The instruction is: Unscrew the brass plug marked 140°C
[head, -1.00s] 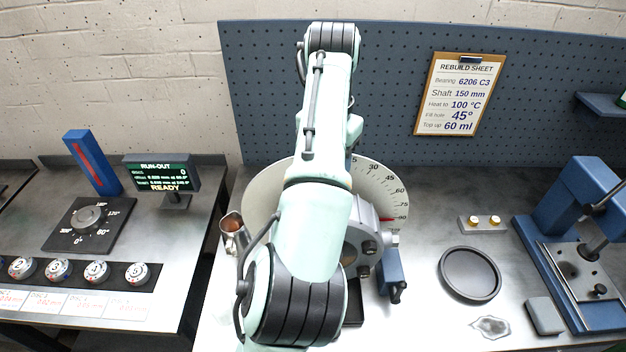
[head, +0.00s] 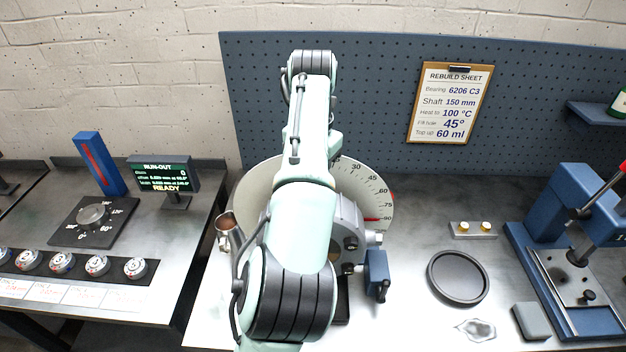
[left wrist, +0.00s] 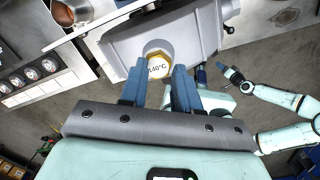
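The brass plug (left wrist: 157,55) marked 140°C shows in the left wrist view, a hex ring with a white face, set in a grey housing (left wrist: 205,40). My left gripper (left wrist: 159,67) is open, with its two blue fingers on either side of the plug's lower part in the picture. I cannot tell whether they touch it. In the head view my left arm covers the plug and gripper; part of the grey housing (head: 349,225) shows in front of a degree dial (head: 378,195). My right gripper (left wrist: 231,74) shows small at the right of the left wrist view; its opening is unclear.
A copper-coloured cup (head: 227,225) stands left of the housing. A blue block (head: 376,268) is close on its right. A round black tray (head: 458,277), a holder with two brass pieces (head: 472,231) and a blue press (head: 560,210) stand further right.

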